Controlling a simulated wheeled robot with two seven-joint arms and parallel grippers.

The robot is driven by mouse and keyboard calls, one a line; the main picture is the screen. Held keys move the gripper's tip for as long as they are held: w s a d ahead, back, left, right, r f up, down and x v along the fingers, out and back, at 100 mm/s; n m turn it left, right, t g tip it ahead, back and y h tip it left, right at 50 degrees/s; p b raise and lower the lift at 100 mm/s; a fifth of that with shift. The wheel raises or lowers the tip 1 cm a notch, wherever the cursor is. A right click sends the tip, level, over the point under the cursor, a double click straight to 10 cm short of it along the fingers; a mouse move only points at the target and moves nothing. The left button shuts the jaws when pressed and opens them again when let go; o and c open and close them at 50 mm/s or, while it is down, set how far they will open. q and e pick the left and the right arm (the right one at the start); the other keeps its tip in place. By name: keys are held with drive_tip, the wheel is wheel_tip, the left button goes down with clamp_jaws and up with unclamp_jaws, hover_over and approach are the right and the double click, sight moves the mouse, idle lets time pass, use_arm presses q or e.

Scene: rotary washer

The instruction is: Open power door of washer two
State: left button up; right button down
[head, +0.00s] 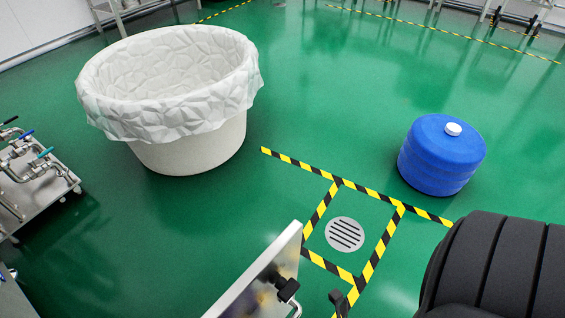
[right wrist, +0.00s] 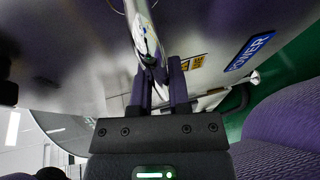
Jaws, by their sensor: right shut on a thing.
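In the right wrist view a grey metal panel with a blue POWER label (right wrist: 250,51) fills the upper part. A shiny metal handle bar (right wrist: 145,35) runs down in front of it. My right gripper (right wrist: 161,84) has its dark fingers closed around the lower end of this bar. In the head view a metal panel (head: 255,275), seen nearly edge-on, rises from the bottom centre, with a dark fitting and bent bar on its right face. I cannot tell from the head view how far it stands open. My left gripper is not in view.
A large white lined tub (head: 190,145) stands at upper left and a blue drum (head: 440,160) at right. Yellow-black tape surrounds a floor drain (head: 345,234). A pipe cart (head: 35,195) stands at far left. The green floor between them is clear.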

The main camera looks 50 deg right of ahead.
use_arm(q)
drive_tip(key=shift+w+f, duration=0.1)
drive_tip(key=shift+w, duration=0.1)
use_arm(e)
drive_tip(key=c, duration=0.6)
unclamp_jaws()
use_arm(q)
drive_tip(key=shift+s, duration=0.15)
use_arm(e)
drive_tip(key=shift+s+d, duration=0.15)
drive_tip(key=shift+s, duration=0.2)
use_arm(q)
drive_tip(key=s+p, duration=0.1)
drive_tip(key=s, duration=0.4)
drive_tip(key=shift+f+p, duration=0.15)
drive_tip(key=shift+p, duration=0.15)
use_arm(e)
drive_tip(key=v, duration=0.9)
drive_tip(key=shift+s+r, duration=0.1)
